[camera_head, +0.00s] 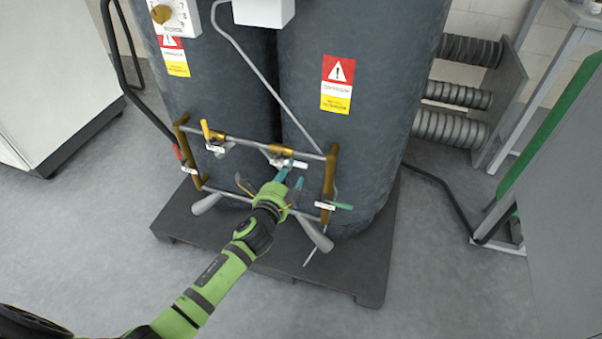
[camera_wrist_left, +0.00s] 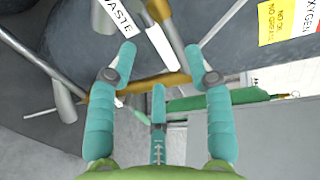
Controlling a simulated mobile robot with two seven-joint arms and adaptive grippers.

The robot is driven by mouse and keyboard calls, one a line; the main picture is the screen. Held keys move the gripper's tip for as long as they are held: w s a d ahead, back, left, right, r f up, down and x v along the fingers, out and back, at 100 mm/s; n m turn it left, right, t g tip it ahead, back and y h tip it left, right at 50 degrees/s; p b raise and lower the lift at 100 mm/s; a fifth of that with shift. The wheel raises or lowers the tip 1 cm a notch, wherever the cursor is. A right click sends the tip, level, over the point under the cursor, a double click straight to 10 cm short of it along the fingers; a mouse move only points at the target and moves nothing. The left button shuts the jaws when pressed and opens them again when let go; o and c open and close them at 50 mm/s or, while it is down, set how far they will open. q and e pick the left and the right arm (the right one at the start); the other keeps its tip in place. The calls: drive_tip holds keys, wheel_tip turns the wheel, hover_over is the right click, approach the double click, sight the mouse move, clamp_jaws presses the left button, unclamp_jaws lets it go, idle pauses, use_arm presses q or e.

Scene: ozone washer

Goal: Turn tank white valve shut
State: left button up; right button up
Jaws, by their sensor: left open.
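A pipe frame with brass fittings (camera_head: 329,180) stands low in front of two dark tanks (camera_head: 345,110). A whitish valve part (camera_head: 276,160) is on its upper pipe; I cannot tell for sure that it is the white valve handle. My left gripper (camera_head: 289,172), with teal fingers, is open at the frame's upper right, close to that pipe. In the left wrist view, the open fingers (camera_wrist_left: 160,62) straddle a white bar-like piece (camera_wrist_left: 160,46) above a brass pipe (camera_wrist_left: 138,85), with a WASTE label (camera_wrist_left: 118,14) beside it. Contact is not clear. My right gripper is not in view.
Other valves have a yellow handle (camera_head: 205,129), a red handle (camera_head: 178,152) and a green handle (camera_head: 340,206). The tanks stand on a dark pallet (camera_head: 345,277). Corrugated hoses (camera_head: 450,126) and a grey cabinet (camera_head: 570,200) are at right.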

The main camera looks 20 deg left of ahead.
sight(295, 165)
use_arm(q)
drive_tip(key=shift+w+d+f+b, duration=0.1)
drive_tip(key=shift+w+f+b, duration=0.1)
drive_tip(key=shift+w, duration=0.7)
drive_tip(key=shift+w+a+f+b, duration=0.1)
drive_tip(key=shift+w+f+b, duration=0.1)
drive_tip(key=shift+w, duration=0.7)
drive_tip(key=shift+w+d+f+b, duration=0.1)
drive_tip(key=shift+w+f+b, duration=0.1)
drive_tip(key=shift+w, duration=0.7)
clamp_jaws()
